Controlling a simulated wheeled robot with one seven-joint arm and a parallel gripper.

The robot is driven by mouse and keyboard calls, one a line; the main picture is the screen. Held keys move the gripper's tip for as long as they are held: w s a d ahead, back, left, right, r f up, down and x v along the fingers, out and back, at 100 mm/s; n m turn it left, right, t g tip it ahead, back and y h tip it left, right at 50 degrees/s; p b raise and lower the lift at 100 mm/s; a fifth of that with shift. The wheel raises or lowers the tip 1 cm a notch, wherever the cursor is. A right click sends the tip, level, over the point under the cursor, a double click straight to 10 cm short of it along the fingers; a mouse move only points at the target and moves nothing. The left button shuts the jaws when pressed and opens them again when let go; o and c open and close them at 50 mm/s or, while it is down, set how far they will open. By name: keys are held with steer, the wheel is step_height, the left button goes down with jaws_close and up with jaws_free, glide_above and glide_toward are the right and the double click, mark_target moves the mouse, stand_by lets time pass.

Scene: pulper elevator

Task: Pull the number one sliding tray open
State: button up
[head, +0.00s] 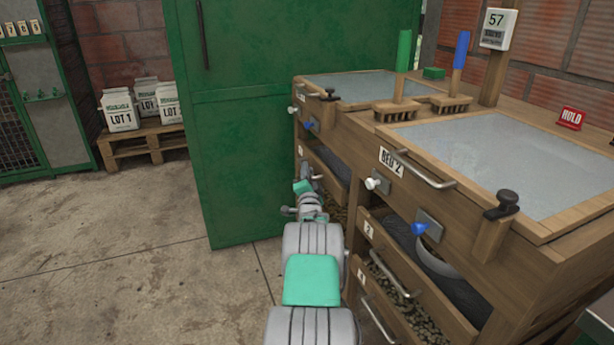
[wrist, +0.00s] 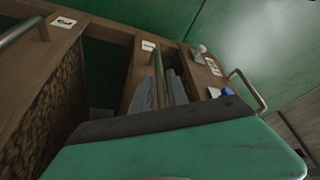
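The number one sliding tray (head: 329,174) appears to be the upper tray on the far side of the wooden bench, below the far bed. A small white label (head: 300,151) sits at its left end, too small to read. My gripper (head: 312,183), grey and green, is right at this tray's front, by its handle. In the wrist view my green gripper body fills the bottom, and a metal bar (wrist: 159,78) stands just beyond it near a labelled wooden front (wrist: 143,70).
Nearer are tray 2 (head: 385,245) and tray 4 (head: 368,276), the latter holding beans, below the BED 2 top (head: 490,160). A green cabinet (head: 245,130) stands behind. Blue and white knobs jut from the bench front. The concrete floor (head: 130,250) at left is clear.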

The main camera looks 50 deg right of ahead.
steer(key=shift+c, duration=0.4)
jaws_close()
stand_by(1.0)
